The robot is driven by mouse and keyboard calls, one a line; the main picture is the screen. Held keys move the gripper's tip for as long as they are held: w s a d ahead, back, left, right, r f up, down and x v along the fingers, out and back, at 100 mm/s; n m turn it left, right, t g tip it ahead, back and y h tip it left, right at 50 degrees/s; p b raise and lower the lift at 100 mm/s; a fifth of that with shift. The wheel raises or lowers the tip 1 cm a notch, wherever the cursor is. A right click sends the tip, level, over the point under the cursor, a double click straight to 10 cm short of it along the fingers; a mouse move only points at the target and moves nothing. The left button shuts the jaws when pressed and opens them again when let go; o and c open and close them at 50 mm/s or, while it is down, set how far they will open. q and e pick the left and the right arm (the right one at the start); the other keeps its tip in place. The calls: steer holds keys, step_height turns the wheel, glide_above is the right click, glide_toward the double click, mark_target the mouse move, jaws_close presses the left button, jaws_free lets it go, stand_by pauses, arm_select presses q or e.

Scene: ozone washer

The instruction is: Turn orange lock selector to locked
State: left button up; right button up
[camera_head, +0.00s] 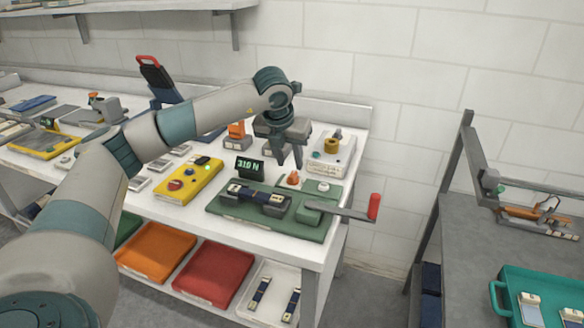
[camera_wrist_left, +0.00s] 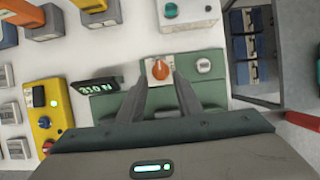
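The orange lock selector (camera_head: 293,179) is a small knob on a pale plate at the back of the green fixture (camera_head: 225,208). In the left wrist view the orange selector (camera_wrist_left: 160,69) shows just beyond my fingertips, toward the left finger. My left gripper (camera_head: 289,161) points down above the selector, its two fingers apart with nothing between them. It also shows in the left wrist view (camera_wrist_left: 168,80). Contact with the knob cannot be made out. The selector's lock marking is too small to read. My right gripper is not in view.
A green display (camera_head: 249,167) reads about 310 N. A red-handled lever (camera_head: 374,206) sticks out past the table's right edge. A yellow button box (camera_head: 190,181) stands left of the fixture. A pale box with a yellow knob (camera_head: 332,147) stands behind. Trays lie on the lower shelf.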

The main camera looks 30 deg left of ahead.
mark_target(293, 174)
arm_select(q)
steer(key=shift+p+x, duration=0.35)
steer(key=shift+x, duration=2.3)
jaws_close()
